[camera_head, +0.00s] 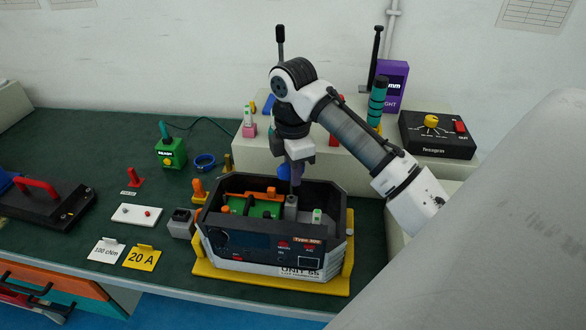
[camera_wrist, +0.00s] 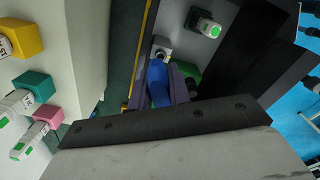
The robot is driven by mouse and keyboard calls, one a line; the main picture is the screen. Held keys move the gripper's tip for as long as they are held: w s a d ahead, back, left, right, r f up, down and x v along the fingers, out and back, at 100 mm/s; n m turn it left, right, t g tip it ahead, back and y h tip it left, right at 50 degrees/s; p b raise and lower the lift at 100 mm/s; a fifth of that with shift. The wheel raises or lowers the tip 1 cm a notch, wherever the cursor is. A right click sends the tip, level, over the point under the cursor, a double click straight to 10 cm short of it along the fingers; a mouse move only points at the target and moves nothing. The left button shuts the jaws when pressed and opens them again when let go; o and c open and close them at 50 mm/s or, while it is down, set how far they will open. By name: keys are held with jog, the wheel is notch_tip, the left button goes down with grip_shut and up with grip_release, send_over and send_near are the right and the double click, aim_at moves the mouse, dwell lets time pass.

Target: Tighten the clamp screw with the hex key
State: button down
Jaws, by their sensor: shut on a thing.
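My gripper (camera_head: 294,170) points down over the open unit (camera_head: 262,246) and is shut on a blue handle, which I take to be the hex key's (camera_head: 284,173). The blue handle also shows between the fingers in the wrist view (camera_wrist: 157,82). Its lower end lines up with a light metal part with a dark centre (camera_wrist: 162,51), likely the clamp screw. In the head view a grey clamp post (camera_head: 291,207) stands directly under the gripper inside the unit. The key's tip is hidden, so I cannot tell whether it is seated in the screw.
The unit stands on a yellow base (camera_head: 204,278), its walls close around the gripper. A green-topped white part (camera_head: 317,216) stands right of the post. Behind is a raised shelf with a black box (camera_head: 437,136). A green device (camera_head: 170,152) and cards are at left.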

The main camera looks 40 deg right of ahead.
jog(key=shift+f+b, duration=0.35)
jog(key=shift+f, duration=0.35)
jog(key=c, duration=1.2)
grip_release()
jog(key=shift+c, duration=0.2)
jog(key=shift+r, duration=0.1)
